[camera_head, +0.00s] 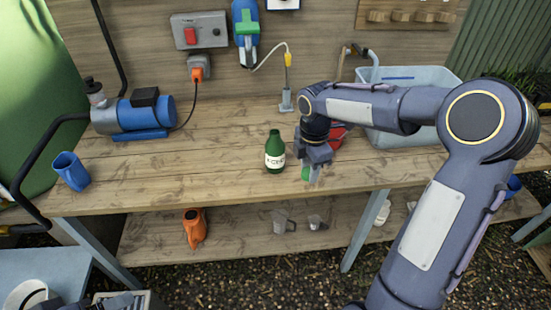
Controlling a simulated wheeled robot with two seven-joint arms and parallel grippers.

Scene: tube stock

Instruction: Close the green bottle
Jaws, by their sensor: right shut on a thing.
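The green bottle (275,155) with a white label stands upright on the wooden workbench. Its neck looks bare, with no separate cap that I can make out. My right gripper (311,172) is just right of the bottle, pointing down near the bench's front edge. It is shut on a small green thing (306,174), which looks like a cap and is partly hidden by the fingers. The gripper and the bottle are apart. Dark grey parts at the bottom left edge seem to be my left gripper, cut off by the frame, its fingers not clear.
A blue pump (145,112) and a blue cup (71,171) are on the left of the workbench (200,165). A pale blue bin (440,78) and a red thing (338,135) are behind my right arm. The bench left of the bottle is clear.

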